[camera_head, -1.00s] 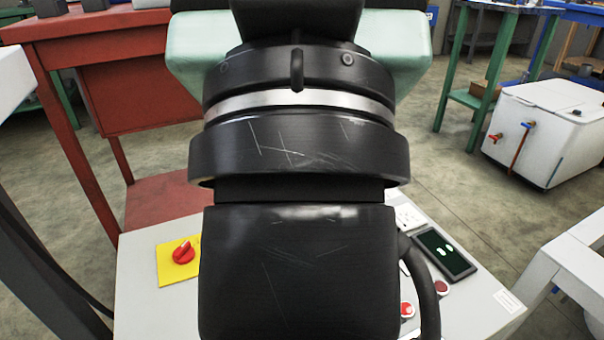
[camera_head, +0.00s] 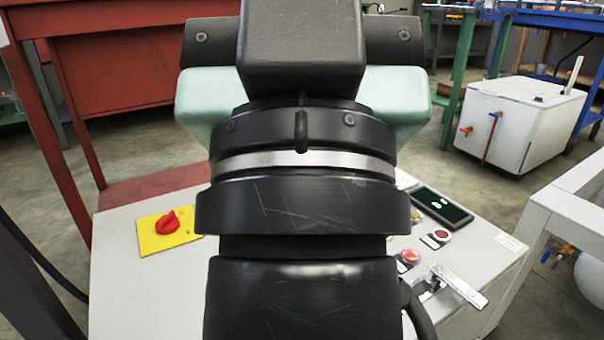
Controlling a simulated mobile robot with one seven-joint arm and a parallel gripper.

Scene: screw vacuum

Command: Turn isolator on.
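A red rotary knob (camera_head: 167,222) sits on a yellow square plate (camera_head: 148,240) at the left of a pale grey panel top (camera_head: 130,285). The knob's raised grip points to the upper right. It is the only part that looks like an isolator, and no on or off marking on it is readable. My thick black arm links, with a silver band, fill the middle of the head view and hide the panel's centre. The knob is clear of these links. I cannot make out my gripper or its fingertips.
The panel's right side has a dark display (camera_head: 441,206), red buttons (camera_head: 407,258) and a silver lever-like part (camera_head: 452,287). A red bench (camera_head: 120,60) stands behind left. A white tank (camera_head: 525,125) stands on the floor at right, a white frame (camera_head: 565,220) nearer.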

